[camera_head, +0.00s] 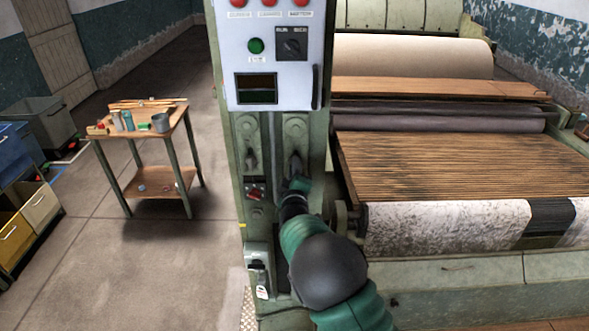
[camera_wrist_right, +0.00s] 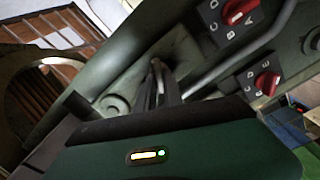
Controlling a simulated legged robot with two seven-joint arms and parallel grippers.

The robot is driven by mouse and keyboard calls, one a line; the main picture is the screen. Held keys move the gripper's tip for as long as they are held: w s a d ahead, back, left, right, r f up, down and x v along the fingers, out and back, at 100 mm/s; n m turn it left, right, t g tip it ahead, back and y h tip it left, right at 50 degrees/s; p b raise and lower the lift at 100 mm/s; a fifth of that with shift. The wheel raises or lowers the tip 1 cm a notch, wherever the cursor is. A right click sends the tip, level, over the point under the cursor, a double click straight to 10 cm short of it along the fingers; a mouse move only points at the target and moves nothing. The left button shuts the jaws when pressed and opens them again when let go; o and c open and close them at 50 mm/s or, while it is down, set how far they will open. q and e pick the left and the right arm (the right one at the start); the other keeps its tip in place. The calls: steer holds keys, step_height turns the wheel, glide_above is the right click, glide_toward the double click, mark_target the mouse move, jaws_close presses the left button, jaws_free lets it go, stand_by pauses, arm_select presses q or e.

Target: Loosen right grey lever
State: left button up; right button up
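The right grey lever (camera_head: 294,163) hangs from a round mount on the green machine column, below the white control panel. A matching left grey lever (camera_head: 250,160) sits beside it. My right arm comes up from below, and its gripper (camera_head: 297,186) is at the lower end of the right lever. In the right wrist view the lever's round mount (camera_wrist_right: 115,104) is at left of centre. The gripper (camera_wrist_right: 165,88) shows there as dark narrow fingers at a grey lever part. Whether they are closed on it is unclear. My left gripper is not in view.
Red selector knobs (camera_wrist_right: 268,83) are close to the gripper in the wrist view. The white control panel (camera_head: 265,120) is above. The roller machine's slatted bed (camera_head: 450,165) is at right. A small wooden table (camera_head: 150,130) stands left, with open floor around it.

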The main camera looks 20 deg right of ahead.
steer(key=o, duration=0.5)
steer(key=shift+w+a, duration=0.1)
steer(key=shift+c, duration=0.2)
steer(key=shift+f, duration=0.1)
steer(key=b+v, duration=0.5)
steer(key=v, duration=1.1)
steer(key=shift+s+a, duration=0.25)
steer(key=shift+s, duration=0.1)
